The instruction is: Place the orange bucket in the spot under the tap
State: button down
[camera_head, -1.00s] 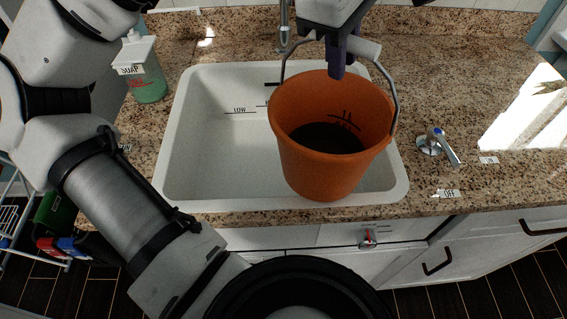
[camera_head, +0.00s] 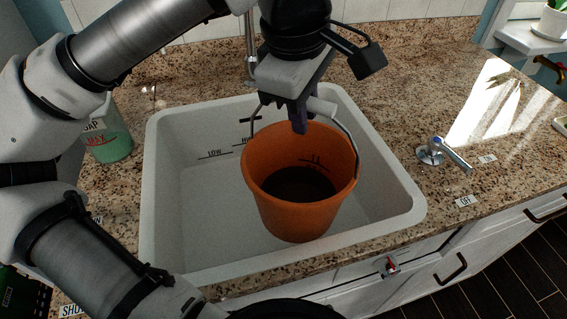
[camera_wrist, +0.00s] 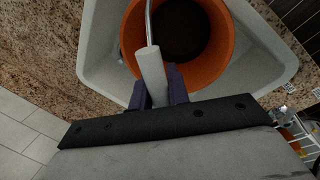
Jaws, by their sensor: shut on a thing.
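The orange bucket (camera_head: 285,205) hangs upright by its wire handle over or in the white sink (camera_head: 190,225). Its inside has level marks and a dark bottom. My gripper (camera_head: 302,122) is shut on the pale grip of the handle, above the bucket; the wrist view shows the fingers (camera_wrist: 160,92) around that grip, with the bucket (camera_wrist: 212,60) beyond. I cannot tell whether the bucket touches the sink floor. The tap (camera_head: 250,50) stands behind the sink, and its spout is partly hidden by my arm.
A tap lever (camera_head: 445,153) labelled OFF stands on the granite counter (camera_head: 410,100) right of the sink. A green soap bottle (camera_head: 108,140) stands left of the sink. The sink's left part is empty. A potted plant (camera_head: 555,22) stands at the far right.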

aim_at(283, 129)
notch_tip(283, 129, down, 11)
jog(key=w+a+p, duration=0.1)
jog(key=w, duration=0.1)
jog(key=w+p, duration=0.1)
jog(key=w, duration=0.2)
jog(key=w+a+p, duration=0.1)
jog(key=w, duration=0.1)
jog(key=shift+w+a+f, duration=0.25)
jog(key=shift+w+a, duration=0.05)
jog(key=shift+w, duration=0.1)
jog(key=shift+f, duration=0.25)
jog(key=shift+f, duration=0.2)
jog(key=c, duration=1.3)
grip_release()
jog(key=shift+c, duration=0.2)
